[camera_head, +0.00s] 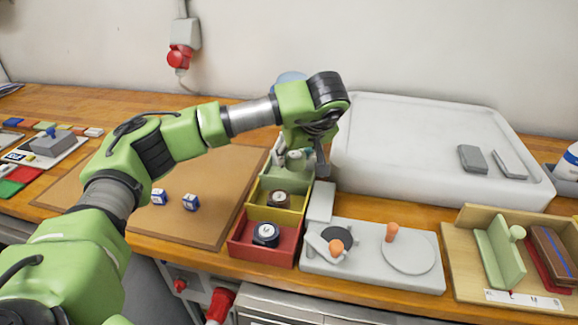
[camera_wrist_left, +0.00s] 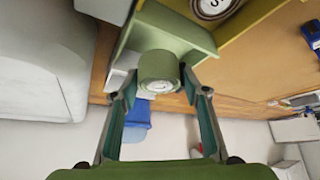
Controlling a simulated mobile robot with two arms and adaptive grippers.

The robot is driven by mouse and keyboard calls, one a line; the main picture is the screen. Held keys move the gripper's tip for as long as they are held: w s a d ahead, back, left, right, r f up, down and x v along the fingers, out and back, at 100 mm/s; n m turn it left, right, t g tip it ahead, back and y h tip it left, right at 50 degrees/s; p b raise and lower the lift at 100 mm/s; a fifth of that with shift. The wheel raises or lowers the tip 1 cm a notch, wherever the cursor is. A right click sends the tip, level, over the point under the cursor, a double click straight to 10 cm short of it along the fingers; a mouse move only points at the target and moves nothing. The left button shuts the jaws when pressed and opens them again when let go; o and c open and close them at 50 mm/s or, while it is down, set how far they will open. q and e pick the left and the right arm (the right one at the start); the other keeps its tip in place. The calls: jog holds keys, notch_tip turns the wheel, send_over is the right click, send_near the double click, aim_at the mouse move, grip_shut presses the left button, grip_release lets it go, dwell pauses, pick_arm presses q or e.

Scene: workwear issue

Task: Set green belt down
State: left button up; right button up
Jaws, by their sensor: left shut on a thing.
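The green belt (camera_wrist_left: 158,70) is a rolled coil with a white label on its end. My left gripper (camera_wrist_left: 157,88) is shut on it, one finger on each side. In the head view the left gripper (camera_head: 303,160) points down over the rear, green bin (camera_head: 268,184) and partly hides the belt. In the left wrist view the coil overlaps the green bin (camera_wrist_left: 177,28); I cannot tell whether it touches the bin. My right gripper is in neither view.
A yellow bin (camera_head: 296,203) and a red bin (camera_head: 240,243) stand in front, each with a rolled belt. A grey fixture (camera_head: 415,280) stands front right. The brown mat (camera_head: 160,220) is mostly clear.

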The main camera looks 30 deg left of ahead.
aim_at(293, 154)
pick_arm(q)
jog(key=x, duration=0.3)
jog(key=shift+a+r, duration=0.1)
jog(key=shift+a, duration=0.15)
jog(key=f, duration=0.1)
jog(key=f+p, duration=0.1)
jog(key=f, duration=0.1)
jog(key=shift+a, duration=0.3)
jog(key=shift+w+f, duration=0.1)
jog(key=shift+f, duration=0.3)
jog(key=shift+f, duration=0.1)
jog(key=o, duration=1)
